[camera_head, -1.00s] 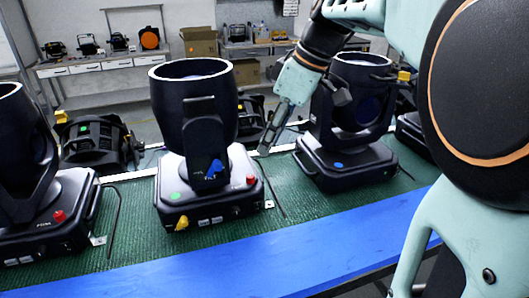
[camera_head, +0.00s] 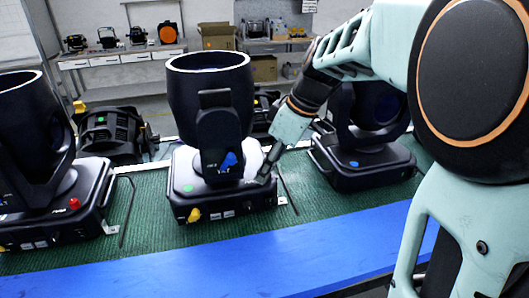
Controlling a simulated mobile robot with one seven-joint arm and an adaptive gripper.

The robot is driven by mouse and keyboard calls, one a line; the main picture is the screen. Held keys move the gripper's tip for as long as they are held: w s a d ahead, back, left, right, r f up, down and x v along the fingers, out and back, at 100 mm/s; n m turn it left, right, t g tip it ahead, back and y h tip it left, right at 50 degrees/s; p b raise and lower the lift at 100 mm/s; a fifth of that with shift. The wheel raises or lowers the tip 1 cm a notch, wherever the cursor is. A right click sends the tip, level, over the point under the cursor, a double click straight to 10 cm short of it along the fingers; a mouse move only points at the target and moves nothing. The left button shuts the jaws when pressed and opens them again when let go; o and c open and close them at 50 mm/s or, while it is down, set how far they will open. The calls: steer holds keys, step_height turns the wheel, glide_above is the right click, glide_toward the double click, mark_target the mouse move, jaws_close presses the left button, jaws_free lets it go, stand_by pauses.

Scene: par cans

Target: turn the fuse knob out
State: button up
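The middle black par can light (camera_head: 211,95) stands upright on its black base (camera_head: 215,188). The base has a green dot, a yellow part (camera_head: 194,215) at its front left and small pale sockets along its front. Which part is the fuse knob I cannot tell for sure. The red knob on this base is hidden now, behind or under my gripper. My gripper (camera_head: 262,178) points down at the right front of the base, very close to it. Its fingertips are dark and small, so neither the finger gap nor any contact is clear.
A similar light at left has a red knob (camera_head: 74,203) on its base. Another light (camera_head: 365,150) stands close on the right, behind my arm. A blue strip (camera_head: 240,262) runs along the front of the green mat (camera_head: 155,225). A thin black rod lies right of the middle base.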

steer(key=shift+c, duration=0.3)
jaws_close()
steer(key=shift+s+a+m+t+b, duration=0.15)
steer(key=shift+m+t+b, duration=0.3)
steer(key=shift+m, duration=0.65)
steer(key=shift+a+m+t+h, duration=0.1)
steer(key=shift+m+t+h, duration=0.5)
steer(key=shift+m, duration=1.2)
steer(key=shift+o, duration=0.3)
jaws_free()
